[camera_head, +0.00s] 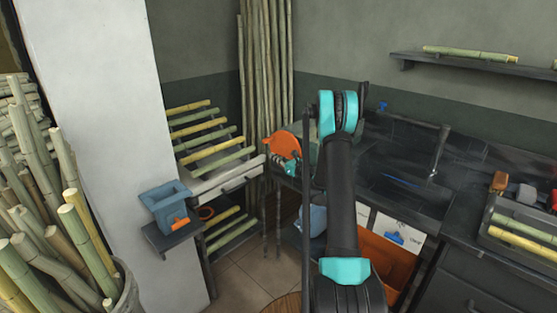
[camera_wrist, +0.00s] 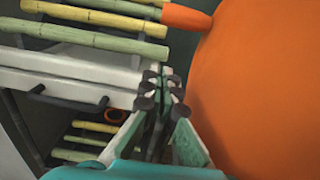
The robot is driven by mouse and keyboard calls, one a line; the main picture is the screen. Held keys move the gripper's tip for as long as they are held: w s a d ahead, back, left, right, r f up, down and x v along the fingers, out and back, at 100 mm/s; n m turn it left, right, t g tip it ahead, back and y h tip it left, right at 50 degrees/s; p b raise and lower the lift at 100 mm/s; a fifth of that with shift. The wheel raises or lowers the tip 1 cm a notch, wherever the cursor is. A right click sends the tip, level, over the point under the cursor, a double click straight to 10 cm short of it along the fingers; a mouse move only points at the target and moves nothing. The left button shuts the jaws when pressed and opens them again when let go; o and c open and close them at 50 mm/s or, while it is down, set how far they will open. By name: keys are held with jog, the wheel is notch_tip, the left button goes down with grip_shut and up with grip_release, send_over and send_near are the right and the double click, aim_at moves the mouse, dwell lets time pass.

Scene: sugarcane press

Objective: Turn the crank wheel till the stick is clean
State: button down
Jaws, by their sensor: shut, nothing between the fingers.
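The orange crank wheel (camera_head: 284,146) stands at the left end of the dark counter, partly covered by my arm. In the wrist view the wheel (camera_wrist: 262,90) fills the right side, with its orange handle (camera_wrist: 187,17) sticking out to the left near the top. My gripper (camera_head: 287,168) is just below the wheel in the head view. In the wrist view my gripper (camera_wrist: 160,85) is shut and empty, left of the wheel's face and below the handle. I cannot tell whether it touches the wheel. No stick in the press can be made out; my arm hides much of the press.
A rack of cane sticks (camera_head: 205,135) with a white drawer front (camera_head: 222,182) stands left of the wheel. Upright canes (camera_head: 266,70) lean behind. A blue-grey container (camera_head: 165,203) sits on a small shelf at left. An orange bin (camera_head: 388,263) is under the counter.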

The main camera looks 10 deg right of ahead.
jog(key=shift+w+a+r, duration=0.6)
jog(key=shift+w+r, duration=0.2)
jog(key=shift+r, duration=0.15)
jog(key=shift+w+a+r, duration=0.55)
jog(key=shift+w+r, duration=0.2)
jog(key=shift+r, duration=0.2)
